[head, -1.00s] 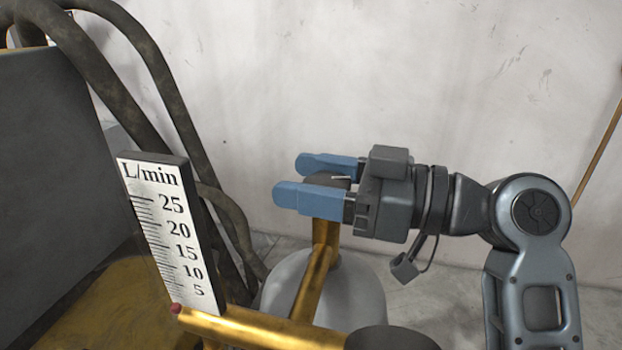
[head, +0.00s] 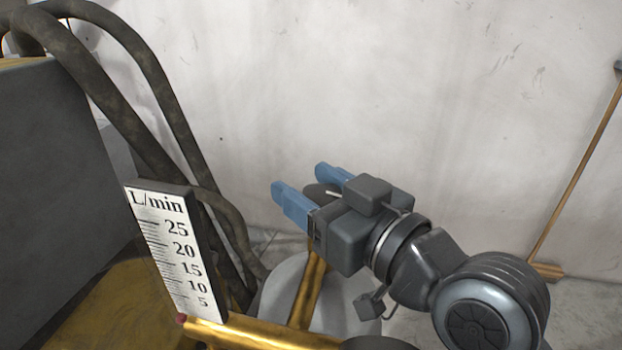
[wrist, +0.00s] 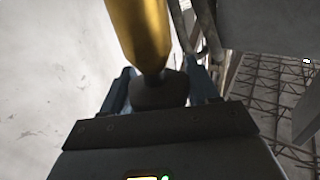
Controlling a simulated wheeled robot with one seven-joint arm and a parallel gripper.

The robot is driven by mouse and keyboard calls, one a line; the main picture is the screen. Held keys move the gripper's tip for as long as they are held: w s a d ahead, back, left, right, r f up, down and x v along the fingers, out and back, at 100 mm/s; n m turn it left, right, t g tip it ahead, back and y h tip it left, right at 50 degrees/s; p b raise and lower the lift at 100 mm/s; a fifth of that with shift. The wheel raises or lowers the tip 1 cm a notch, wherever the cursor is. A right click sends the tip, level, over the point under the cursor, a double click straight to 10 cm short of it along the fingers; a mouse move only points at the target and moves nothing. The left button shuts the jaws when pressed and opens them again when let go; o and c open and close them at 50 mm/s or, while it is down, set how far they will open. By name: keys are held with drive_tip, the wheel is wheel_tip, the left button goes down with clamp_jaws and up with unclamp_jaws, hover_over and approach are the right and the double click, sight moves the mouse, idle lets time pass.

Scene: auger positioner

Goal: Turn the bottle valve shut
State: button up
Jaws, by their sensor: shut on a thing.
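The bottle valve has a dark round knob (head: 318,189) on top of a brass stem (head: 308,290), above a pale grey bottle (head: 284,283). My gripper (head: 306,187) has its two blue fingers on either side of the knob and is shut on it. The fingers hide much of the knob in the head view. In the wrist view the dark knob (wrist: 160,90) sits between the blue fingers, with the brass stem (wrist: 143,35) running away from it. A flow scale (head: 165,250) marked L/min stands at left, with a red marker (head: 181,320) at its foot, below the 5.
Thick dark hoses (head: 165,100) arch down at the left beside a grey box (head: 60,165). A brass pipe (head: 260,333) crosses the front bottom. A pale wall (head: 400,90) stands behind. A wooden-handled broom (head: 580,170) leans at the far right.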

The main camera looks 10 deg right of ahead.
idle(0.4)
drive_tip(key=o, duration=0.9)
drive_tip(key=shift+o, duration=0.2)
drive_tip(key=p+v, duration=0.1)
drive_tip(key=v, duration=0.6)
drive_tip(key=shift+s+d, duration=0.2)
drive_tip(key=shift+s, duration=0.15)
